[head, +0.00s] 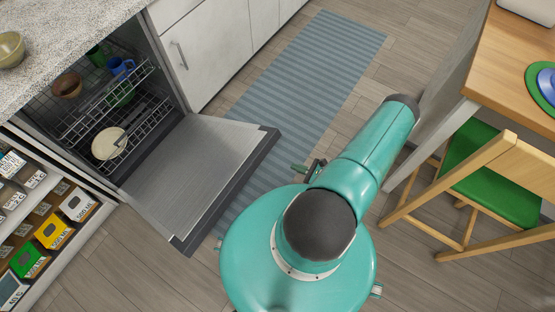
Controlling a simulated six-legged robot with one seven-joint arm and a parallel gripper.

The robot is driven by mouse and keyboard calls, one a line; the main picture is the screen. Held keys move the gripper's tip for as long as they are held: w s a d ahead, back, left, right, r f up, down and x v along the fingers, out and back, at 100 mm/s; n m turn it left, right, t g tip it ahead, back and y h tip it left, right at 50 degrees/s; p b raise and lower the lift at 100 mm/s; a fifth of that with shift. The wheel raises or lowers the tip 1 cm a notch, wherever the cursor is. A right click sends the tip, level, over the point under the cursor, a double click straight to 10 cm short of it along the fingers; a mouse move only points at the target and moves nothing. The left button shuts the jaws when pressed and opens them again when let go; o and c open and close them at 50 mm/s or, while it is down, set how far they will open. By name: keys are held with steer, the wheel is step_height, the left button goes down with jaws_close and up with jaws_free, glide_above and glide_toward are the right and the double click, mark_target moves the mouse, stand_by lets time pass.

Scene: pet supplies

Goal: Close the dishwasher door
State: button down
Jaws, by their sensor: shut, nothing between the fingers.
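The dishwasher door (195,170) is swung down and open, lying roughly flat out over the floor, with its dark edge toward my body. The dishwasher (165,75) is built in under the counter at the left, its inside open to view. Its upper rack (140,75) holds a brown bowl (67,86), a blue mug (120,66) and green pieces. A cream plate (108,143) stands lower down in it. My teal arm is to the right of the door, apart from it. I cannot make out my gripper in the head view.
An open unit of boxed goods (45,225) is left of the dishwasher. A striped blue rug (315,60) runs along white cabinets (215,45). A wooden table (510,65) and a chair with a green seat (485,175) stand close at right. Floor left of my body is clear.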

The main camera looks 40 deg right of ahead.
steer(key=w+a+f+m+h, duration=0.1)
steer(key=w+a, duration=0.3)
steer(key=w, duration=0.5)
steer(key=shift+w+a+f, duration=0.15)
steer(key=shift+w+a, duration=0.05)
steer(key=shift+w, duration=0.2)
